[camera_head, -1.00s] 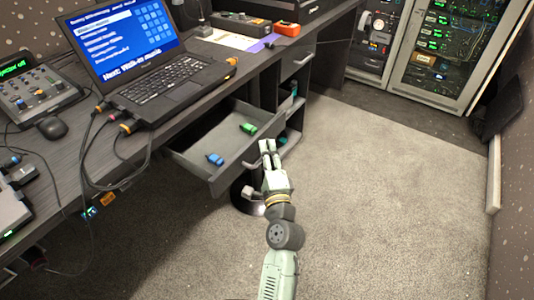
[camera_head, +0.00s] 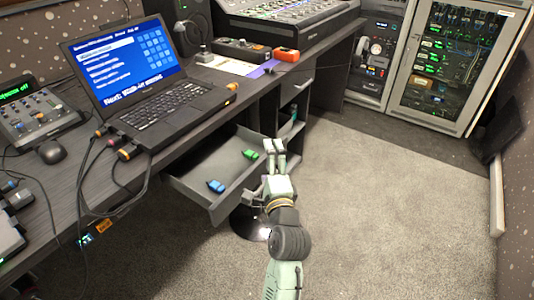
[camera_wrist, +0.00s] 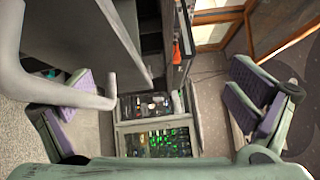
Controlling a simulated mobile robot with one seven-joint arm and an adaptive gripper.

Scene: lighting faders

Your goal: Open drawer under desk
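The grey drawer (camera_head: 190,184) under the dark desk stands pulled out, with a blue item (camera_head: 216,186) and a green item (camera_head: 250,154) inside. My gripper (camera_head: 273,147) is at the right of the drawer's front, close to it. In the wrist view my gripper (camera_wrist: 160,105) is open, its two fingers wide apart with nothing clamped between them. The drawer's pale bar handle (camera_wrist: 60,90) crosses the left of that view, in front of the left finger. I cannot tell whether they touch. In the head view the handle is mostly hidden by my gripper.
The desk (camera_head: 150,165) carries a laptop (camera_head: 150,85), a mouse (camera_head: 52,151) and a mixing console (camera_head: 290,22). Cables (camera_head: 88,190) hang over its front edge left of the drawer. An equipment rack (camera_head: 448,65) stands at the back right. The carpet (camera_head: 390,190) on the right is clear.

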